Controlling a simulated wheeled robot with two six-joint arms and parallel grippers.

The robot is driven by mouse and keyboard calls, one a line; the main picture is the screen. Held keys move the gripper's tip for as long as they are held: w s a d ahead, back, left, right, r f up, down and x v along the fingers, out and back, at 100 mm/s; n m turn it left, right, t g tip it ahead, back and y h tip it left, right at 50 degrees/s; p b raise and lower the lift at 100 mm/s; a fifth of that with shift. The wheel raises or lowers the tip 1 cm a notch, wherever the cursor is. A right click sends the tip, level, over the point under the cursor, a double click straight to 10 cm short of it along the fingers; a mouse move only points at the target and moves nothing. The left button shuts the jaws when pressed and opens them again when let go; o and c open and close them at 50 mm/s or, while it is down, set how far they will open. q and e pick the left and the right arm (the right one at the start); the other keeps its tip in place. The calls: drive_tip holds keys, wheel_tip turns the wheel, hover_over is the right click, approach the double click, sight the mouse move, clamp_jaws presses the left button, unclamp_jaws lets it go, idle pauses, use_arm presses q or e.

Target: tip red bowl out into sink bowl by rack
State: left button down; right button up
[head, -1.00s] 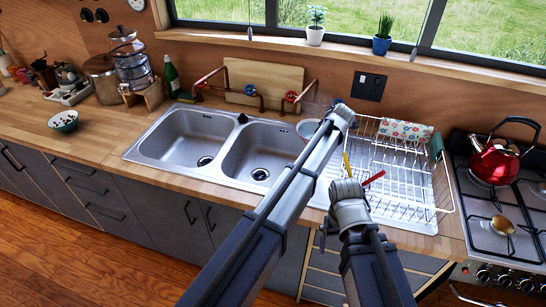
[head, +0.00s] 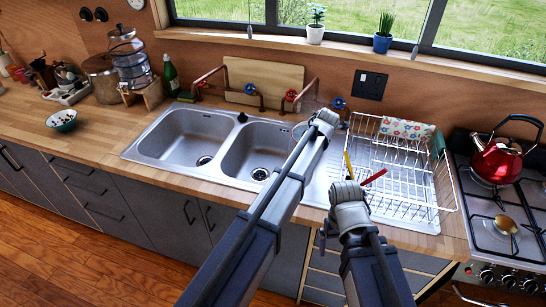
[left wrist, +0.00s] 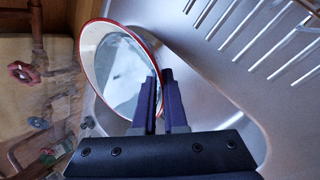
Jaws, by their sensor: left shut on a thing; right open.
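The red-rimmed bowl (left wrist: 98,58) fills the upper left of the left wrist view, tilted, its rim between my left gripper's fingers. My left gripper (left wrist: 160,80) is shut on that rim. In the head view my left arm hides almost all of the bowl, near the right side of the sink bowl by the rack (head: 250,153). The drying rack (head: 405,178) stands right of that sink bowl.
A second sink bowl (head: 183,140) lies to the left. Taps with red and blue handles (head: 291,95) stand behind the sink. A red kettle (head: 496,160) sits on the stove at right. A patterned bowl (head: 62,121) stands on the left counter, with clear wood around it.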

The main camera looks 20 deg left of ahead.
use_arm(q)
drive_tip(key=shift+s+a+f+h+b, duration=0.15)
drive_tip(key=shift+a+f+h+b, duration=0.15)
drive_tip(key=shift+a+f+b, duration=0.05)
drive_tip(key=shift+s+a+f+t+h+b, duration=0.2)
drive_tip(key=shift+a+f+t+h+b, duration=0.25)
drive_tip(key=shift+b, duration=0.2)
idle(0.7)
drive_tip(key=shift+s+a+f+m+t+h+b, duration=0.35)
drive_tip(key=shift+f+b, duration=0.2)
drive_tip(key=shift+b, duration=0.35)
drive_tip(key=shift+s+a+f+h+b, duration=0.25)
drive_tip(key=shift+a+f+b, duration=0.3)
drive_tip(key=shift+b, duration=0.3)
drive_tip(key=shift+r+h, duration=0.15)
drive_tip(key=shift+h, duration=0.1)
drive_tip(key=shift+s+a+r+t+h, duration=0.4)
drive_tip(key=shift+s+a+t, duration=0.1)
drive_tip(key=shift+a, duration=0.25)
drive_tip(key=shift+a+r+h+b, duration=0.2)
drive_tip(key=shift+a+h+b, duration=0.05)
drive_tip(key=shift+h+b, duration=0.15)
idle(0.4)
drive_tip(key=shift+s+a+r+n+t+h+b, duration=0.25)
drive_tip(key=shift+a+r+n+t+h+b, duration=0.1)
drive_tip(key=shift+r+n+t+h+b, duration=0.25)
idle(0.7)
